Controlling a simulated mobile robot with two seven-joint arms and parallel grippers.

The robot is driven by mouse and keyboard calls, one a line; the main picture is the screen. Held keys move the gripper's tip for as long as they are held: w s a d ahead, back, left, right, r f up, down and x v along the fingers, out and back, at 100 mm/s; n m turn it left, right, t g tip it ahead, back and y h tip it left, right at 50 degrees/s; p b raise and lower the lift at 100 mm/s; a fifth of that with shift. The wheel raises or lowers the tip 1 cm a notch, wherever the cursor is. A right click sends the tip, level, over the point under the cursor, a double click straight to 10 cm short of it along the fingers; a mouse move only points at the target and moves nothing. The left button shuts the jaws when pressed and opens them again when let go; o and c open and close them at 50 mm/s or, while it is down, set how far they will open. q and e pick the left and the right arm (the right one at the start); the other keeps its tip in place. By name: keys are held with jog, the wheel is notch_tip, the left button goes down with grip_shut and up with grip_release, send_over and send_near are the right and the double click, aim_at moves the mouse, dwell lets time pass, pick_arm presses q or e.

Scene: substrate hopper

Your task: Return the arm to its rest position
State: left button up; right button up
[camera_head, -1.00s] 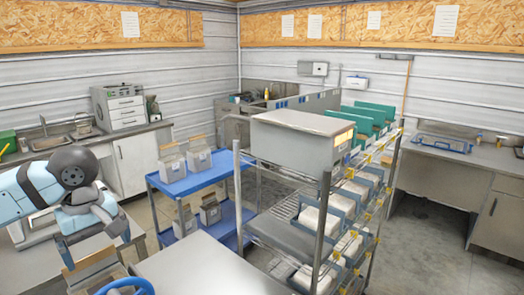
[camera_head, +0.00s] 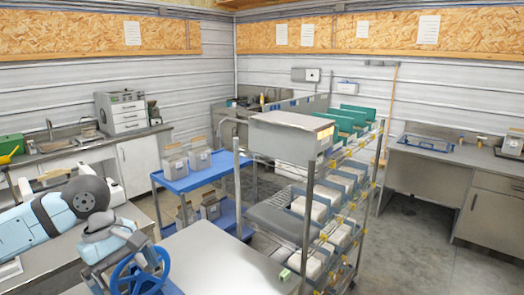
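My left arm (camera_head: 55,215), light blue and white with a dark grey joint, reaches in from the left over the grey work surface. Its grey wrist (camera_head: 108,240) points down beside a blue handwheel (camera_head: 122,277) at the bottom of the view. The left gripper's fingers cannot be made out clearly near the wheel, so I cannot tell whether they are open or touching it. My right arm and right gripper are not in view.
A wire rack (camera_head: 309,215) with a grey bin (camera_head: 285,135) and several white bags stands right of centre. Open floor (camera_head: 410,240) lies to the right.

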pick_arm(q)
jog(key=s+d+f+n+t+h+b, duration=0.1)
jog(key=s+d+f+n+h, duration=0.15)
jog(key=d+n+h, duration=0.65)
jog(key=s+d+f+n+t+h+b, duration=0.15)
jog(key=d+f+n+h, duration=0.25)
jog(key=d+n+h, duration=0.5)
jog(key=a+f+n+t+y, duration=0.4)
jog(key=f+n+t+y, duration=0.35)
jog(key=n, duration=0.75)
jog(key=a+f+n+t+y, duration=0.45)
jog(key=f+n+t, duration=0.35)
jog(key=f+n, duration=0.5)
jog(key=s+a+f+n+g+y, duration=0.2)
jog(key=s+f+n+g+y, duration=0.1)
jog(key=s+f+n, duration=0.3)
jog(key=s+a+f+n+g+y+b, duration=0.1)
jog(key=s+f+n+g+y, duration=0.2)
jog(key=s+f+n, duration=0.3)
notch_tip(320, 180, down, 2)
jog(key=shift+s+a+n, duration=0.25)
jog(key=shift+a+n, duration=0.05)
jog(key=shift+a, duration=0.1)
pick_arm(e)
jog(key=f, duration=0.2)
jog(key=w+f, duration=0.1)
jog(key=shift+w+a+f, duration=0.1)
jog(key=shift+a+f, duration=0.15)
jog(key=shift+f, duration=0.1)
